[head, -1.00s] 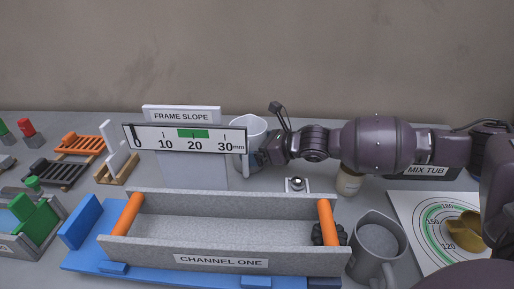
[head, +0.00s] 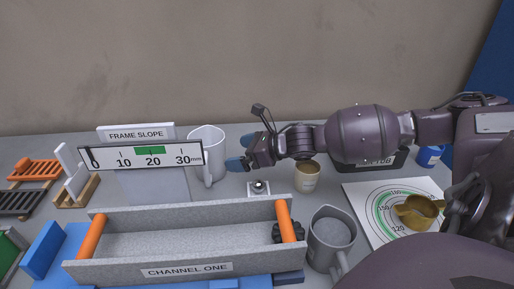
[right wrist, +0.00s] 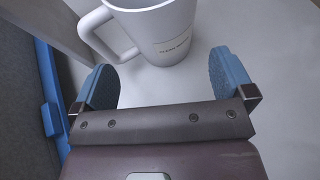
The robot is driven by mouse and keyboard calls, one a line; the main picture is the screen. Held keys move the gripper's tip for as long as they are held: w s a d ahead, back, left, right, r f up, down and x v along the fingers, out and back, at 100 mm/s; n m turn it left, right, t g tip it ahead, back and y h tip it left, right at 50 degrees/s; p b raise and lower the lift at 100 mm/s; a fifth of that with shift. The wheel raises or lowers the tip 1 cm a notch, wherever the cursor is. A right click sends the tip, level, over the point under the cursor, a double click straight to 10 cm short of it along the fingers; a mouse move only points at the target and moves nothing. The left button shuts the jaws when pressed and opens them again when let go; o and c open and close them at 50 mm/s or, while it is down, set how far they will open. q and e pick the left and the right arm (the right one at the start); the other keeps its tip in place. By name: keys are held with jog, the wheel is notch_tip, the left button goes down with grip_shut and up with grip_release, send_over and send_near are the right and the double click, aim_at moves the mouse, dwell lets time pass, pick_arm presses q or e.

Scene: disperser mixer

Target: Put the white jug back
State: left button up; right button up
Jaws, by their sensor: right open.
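The white jug (head: 207,146) stands upright on the bench behind the channel, just right of the frame slope gauge. In the right wrist view the white jug (right wrist: 160,30) is ahead of the fingertips, its handle toward the left and a small label on its side. My right gripper (head: 240,152) is open and empty, to the right of the jug and apart from it. In the right wrist view its two blue fingers (right wrist: 164,78) are wide apart with bare bench between them. My left gripper is not in view.
The grey channel (head: 180,235) labelled CHANNEL ONE lies in front. A grey jug (head: 331,232) stands at its right end. A beige jar (head: 306,178) and a small ball fixture (head: 258,188) are near my right gripper. The frame slope gauge (head: 140,158) is left of the white jug.

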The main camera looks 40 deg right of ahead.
jog(key=shift+p+v, duration=0.55)
jog(key=shift+v, duration=1.5)
